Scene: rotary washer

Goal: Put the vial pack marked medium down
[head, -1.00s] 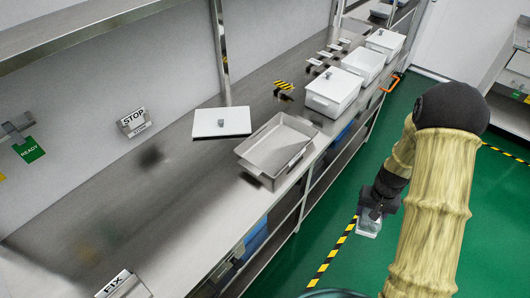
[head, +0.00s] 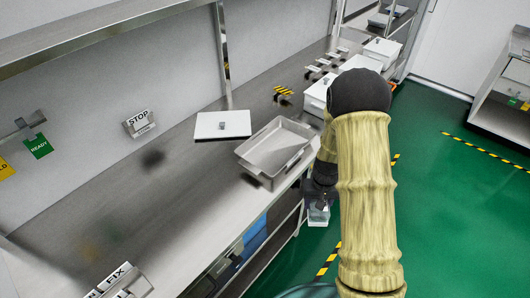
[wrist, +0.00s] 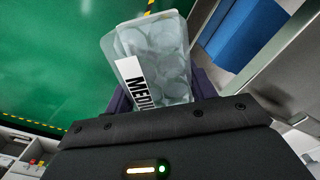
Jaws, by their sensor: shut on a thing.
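The vial pack (wrist: 158,62) is a clear, pale box of round vials with a white label reading "MEDIU", the rest cut off by my gripper's body. My gripper (wrist: 155,105) is shut on it in the wrist view. In the head view the pack (head: 318,214) hangs below my gripper (head: 322,199), out over the green floor beside the bench's front edge. The fingertips are largely hidden behind the pack and the gripper body.
A steel bench (head: 120,235) runs along the wall. On it are an empty grey tray (head: 250,160), a white lid (head: 222,124) and white bins (head: 316,92) further back, partly hidden by my arm. The near-left bench top is mostly clear.

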